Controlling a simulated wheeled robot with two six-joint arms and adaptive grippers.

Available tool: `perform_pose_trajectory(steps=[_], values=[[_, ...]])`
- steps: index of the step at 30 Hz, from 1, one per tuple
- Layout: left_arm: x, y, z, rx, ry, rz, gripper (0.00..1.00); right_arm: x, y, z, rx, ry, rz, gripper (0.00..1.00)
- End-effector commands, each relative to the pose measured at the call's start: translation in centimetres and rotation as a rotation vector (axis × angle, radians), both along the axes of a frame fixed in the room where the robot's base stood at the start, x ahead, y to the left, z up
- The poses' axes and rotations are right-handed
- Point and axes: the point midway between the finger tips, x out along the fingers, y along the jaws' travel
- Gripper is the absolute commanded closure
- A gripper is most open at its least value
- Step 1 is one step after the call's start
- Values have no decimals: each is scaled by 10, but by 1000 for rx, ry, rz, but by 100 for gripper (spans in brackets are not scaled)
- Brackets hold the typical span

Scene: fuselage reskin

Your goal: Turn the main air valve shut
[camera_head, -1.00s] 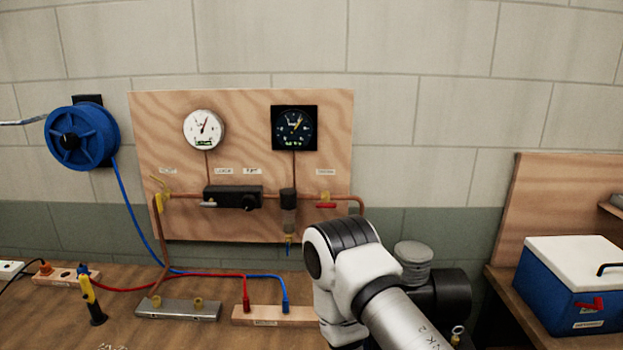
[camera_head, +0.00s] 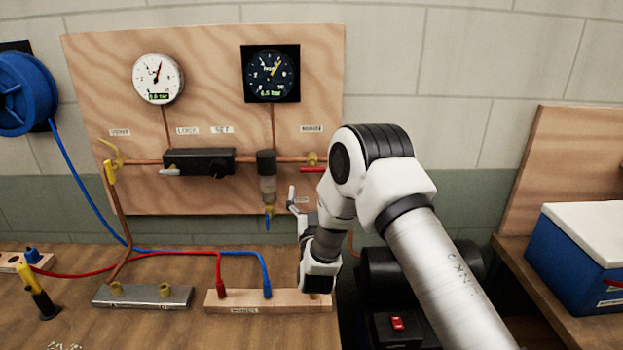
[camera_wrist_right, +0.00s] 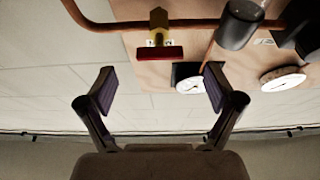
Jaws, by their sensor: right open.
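A brass valve with a red handle (camera_head: 313,169) sits on the copper pipe at the right of the plywood panel, under a small label too small to read surely. The handle lies level, along the pipe. In the wrist view the red handle (camera_wrist_right: 160,53) shows beyond and between my fingers, with the brass body behind it. My right gripper (camera_head: 297,200) is a little below the valve in the head view. In the wrist view its two fingers (camera_wrist_right: 160,90) are spread wide and empty, apart from the handle. My left gripper is not in view.
The plywood panel (camera_head: 215,80) carries a white gauge (camera_head: 158,78), a black gauge (camera_head: 270,73), a black block (camera_head: 198,161) and a cylinder (camera_head: 267,180). A yellow lever valve (camera_head: 110,165) is at its left. Hoses run across the bench. A blue box (camera_head: 585,260) stands at right.

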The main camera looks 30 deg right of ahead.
Motion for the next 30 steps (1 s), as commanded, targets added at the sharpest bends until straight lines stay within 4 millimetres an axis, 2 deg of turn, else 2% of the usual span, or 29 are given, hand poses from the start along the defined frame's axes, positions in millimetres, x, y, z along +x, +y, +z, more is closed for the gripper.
perform_pose_trajectory(steps=[1, 5, 15, 24, 29, 30], values=[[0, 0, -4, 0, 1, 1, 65, 1, 0, -3, 0, -3, -1, 8], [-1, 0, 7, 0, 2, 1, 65, 10, -7, 7, 0, -4, -2, 8], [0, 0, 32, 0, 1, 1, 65, 57, -35, 28, 0, 0, 0, 8], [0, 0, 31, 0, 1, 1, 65, 62, -38, 27, 0, 1, 1, 8], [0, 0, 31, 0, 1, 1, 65, 62, -38, 27, 0, 1, 1, 65], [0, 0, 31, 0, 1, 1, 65, 62, -38, 27, 0, 1, 1, 69]])
